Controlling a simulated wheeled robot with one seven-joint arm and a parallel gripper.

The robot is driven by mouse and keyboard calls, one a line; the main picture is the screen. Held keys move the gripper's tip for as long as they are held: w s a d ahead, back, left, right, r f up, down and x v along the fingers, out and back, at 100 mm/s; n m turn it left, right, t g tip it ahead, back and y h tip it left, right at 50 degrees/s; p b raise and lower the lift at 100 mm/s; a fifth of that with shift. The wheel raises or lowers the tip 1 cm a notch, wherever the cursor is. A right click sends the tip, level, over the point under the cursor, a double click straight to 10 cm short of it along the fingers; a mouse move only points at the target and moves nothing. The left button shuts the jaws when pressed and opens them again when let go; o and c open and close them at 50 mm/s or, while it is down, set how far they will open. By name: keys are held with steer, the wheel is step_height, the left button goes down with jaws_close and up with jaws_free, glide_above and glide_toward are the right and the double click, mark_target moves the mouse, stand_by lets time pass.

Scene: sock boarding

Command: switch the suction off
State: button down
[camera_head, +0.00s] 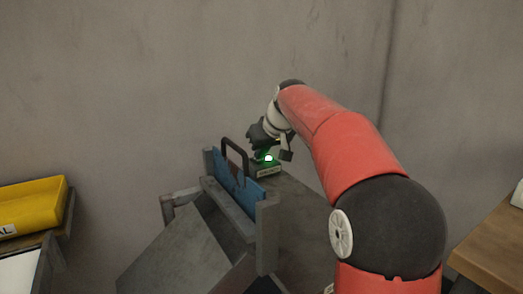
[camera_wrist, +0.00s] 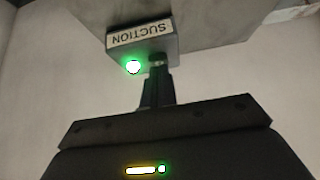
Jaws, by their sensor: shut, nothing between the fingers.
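The suction box (camera_head: 264,172) sits on top of the grey metal stand, behind the blue panel. In the wrist view its white label reads SUCTION (camera_wrist: 140,33), upside down. A round green lamp (camera_wrist: 133,67) glows on the box; it also shows in the head view (camera_head: 268,158). My gripper (camera_wrist: 157,64) is shut and empty, its fingertips right at the box beside the lamp. I cannot tell whether they touch it. No switch lever can be made out; the fingers may hide it. In the head view my gripper is partly hidden by the wrist.
The blue panel (camera_head: 238,180) with a dark handle (camera_head: 235,150) stands upright close to the left of the box. Grey metal posts and sloping plates (camera_head: 175,245) lie in front. A yellow bin (camera_head: 32,206) is at far left, a wooden table (camera_head: 495,250) at right. A wall is behind.

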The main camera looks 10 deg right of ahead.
steer(key=f+b, duration=0.1)
steer(key=b, duration=0.2)
steer(key=shift+s+f+t, duration=0.15)
steer(key=shift+f+t, duration=0.15)
steer(key=shift+t, duration=0.1)
steer(key=shift+r, duration=0.5)
steer(key=shift+r+p, duration=0.75)
steer(key=shift+p, duration=0.15)
